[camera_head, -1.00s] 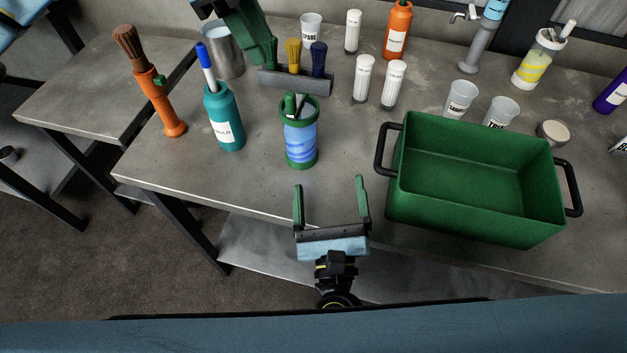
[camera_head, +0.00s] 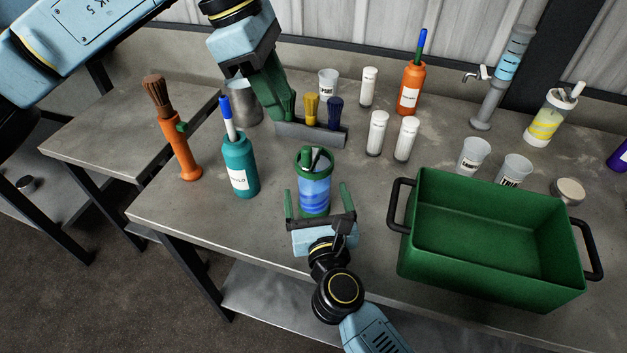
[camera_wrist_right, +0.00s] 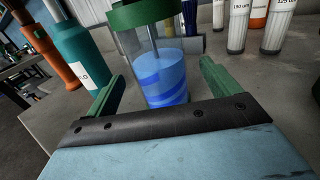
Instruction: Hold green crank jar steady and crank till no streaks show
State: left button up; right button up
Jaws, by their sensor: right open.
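The green crank jar (camera_head: 314,196) stands upright near the table's front edge, with a green lid, a clear wall and blue contents with darker blue streaks. In the right wrist view the jar (camera_wrist_right: 160,75) shows a shaft going down into the blue. My right gripper (camera_head: 317,188) is open, with one green finger on each side of the jar's near side; the fingers appear apart from its wall. It also shows in the right wrist view (camera_wrist_right: 160,78). My left gripper (camera_head: 277,112) points down behind the jar, by the brush holder; its finger gap is unclear.
A teal bottle (camera_head: 240,172) with a blue-tipped tool stands left of the jar. A brush holder (camera_head: 312,134) is behind it. A green crate (camera_head: 485,265) is close on the right. White-lidded vials (camera_head: 377,134) stand behind right. An orange brush stand (camera_head: 180,150) is further left.

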aim_at(306, 147)
jog(key=w, duration=0.5)
jog(key=shift+a, duration=0.4)
pick_arm(q)
jog(key=shift+o, duration=0.2)
pick_arm(e)
jog(key=shift+s, duration=0.1)
jog(key=c, duration=1.3)
pick_arm(q)
jog(key=w+d+m+g+y, duration=0.2)
jog(key=w+m+g, duration=0.1)
jog(key=m, duration=0.8)
jog(key=x, duration=1.1)
jog(key=shift+s, duration=0.1)
jog(key=shift+c, duration=0.4)
